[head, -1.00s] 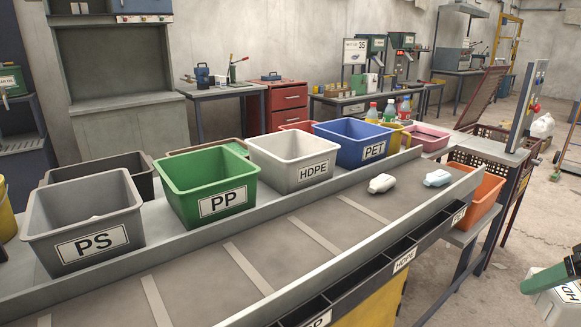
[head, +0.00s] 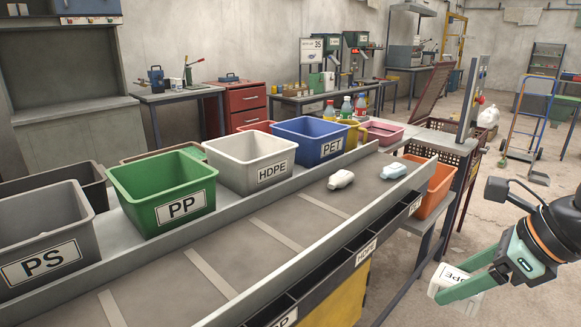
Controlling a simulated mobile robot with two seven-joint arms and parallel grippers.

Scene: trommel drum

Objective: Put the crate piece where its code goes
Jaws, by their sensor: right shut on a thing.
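My right gripper (head: 462,288) comes in from the right and is shut on a white piece (head: 443,294). The piece has dark printed letters that end in "PE"; the rest of the code is covered by the green fingers. It is held in the air to the right of the conveyor. The white HDPE bin (head: 228,171) stands behind the belt, between the green PP bin (head: 143,211) and the blue PET bin (head: 295,149). The grey PS bin (head: 25,270) is at the left edge. My left gripper is out of view.
A white bottle (head: 341,180) and a pale blue bottle (head: 395,168) lie on the conveyor belt (head: 250,240). Its front edge has dark slots with code labels, including HDPE (head: 366,252). An orange bin (head: 436,190) and a brown mesh crate (head: 463,166) stand at the far end.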

